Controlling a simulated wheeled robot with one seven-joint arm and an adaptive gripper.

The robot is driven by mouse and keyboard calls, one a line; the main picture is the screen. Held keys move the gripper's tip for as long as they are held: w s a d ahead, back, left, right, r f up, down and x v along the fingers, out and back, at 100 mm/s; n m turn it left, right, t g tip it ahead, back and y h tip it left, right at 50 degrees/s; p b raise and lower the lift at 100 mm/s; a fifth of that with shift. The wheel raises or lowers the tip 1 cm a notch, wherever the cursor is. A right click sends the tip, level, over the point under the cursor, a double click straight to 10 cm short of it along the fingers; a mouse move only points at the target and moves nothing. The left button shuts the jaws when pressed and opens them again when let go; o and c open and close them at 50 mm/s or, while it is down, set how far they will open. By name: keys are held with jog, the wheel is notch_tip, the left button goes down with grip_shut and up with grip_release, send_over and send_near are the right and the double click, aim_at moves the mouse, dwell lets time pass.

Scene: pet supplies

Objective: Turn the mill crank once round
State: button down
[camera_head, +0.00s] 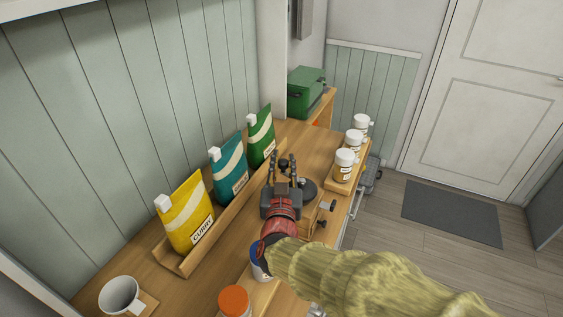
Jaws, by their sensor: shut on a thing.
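The mill stands on the wooden counter near the middle of the camera_head view. Its wooden body (309,215) and dark round top (310,187) show to the right of my gripper. Dark knobs stick out on its right side. My gripper (282,162) is over the mill's left part, its two dark fingers pointing away from me. A small dark crank knob (283,165) shows between the fingers, and they are shut on it. The crank's arm and much of the mill are hidden behind my gripper and red wrist.
Yellow (187,220), teal (228,170) and green (261,138) pouches stand in a wooden rack at left. White jars (344,164) line the right edge. A mug (119,295), an orange-lidded jar (234,299) and a partly hidden blue-and-white container (258,262) are nearer. A green box (306,90) is behind.

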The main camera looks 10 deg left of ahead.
aim_at(286, 159)
jog(key=shift+w+d+r+m+h+p, duration=0.1)
jog(key=shift+w+m+h+p, duration=0.15)
jog(key=shift+m+h+p, duration=0.35)
jog(key=shift+w+d+m+h+p, duration=0.1)
jog(key=shift+w+m+h+p, duration=0.15)
jog(key=shift+h, duration=0.55)
jog(key=c, duration=1.6)
grip_release()
notch_tip(286, 159, up, 10)
jog(key=shift+f, duration=0.1)
